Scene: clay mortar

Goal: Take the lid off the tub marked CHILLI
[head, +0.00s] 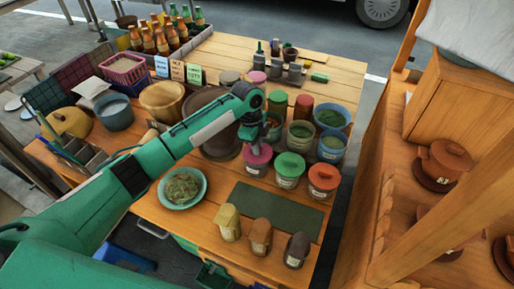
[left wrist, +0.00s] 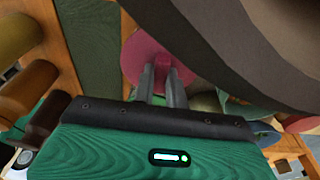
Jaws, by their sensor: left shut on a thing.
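Three lidded tubs stand in a row on the wooden table: one with a pink lid (head: 262,150), one with a green lid (head: 290,164) and one with a red lid (head: 324,177). Their labels are too small to read, so I cannot tell which says CHILLI. My left gripper (head: 249,133) reaches over the pink-lidded tub from above. In the left wrist view its fingers (left wrist: 164,84) are shut on the knob of the pink lid (left wrist: 142,58). The lid looks level at the tub's mouth; I cannot tell whether it is clear of the rim. My right gripper does not show.
Open bowls with green contents (head: 331,117) crowd behind the tubs. A dark round pan (head: 214,146) lies beside my left arm. A plate of greens (head: 182,188), a dark green mat (head: 275,212) and three small jars (head: 261,236) are in front. A wooden shelf (head: 385,215) stands right.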

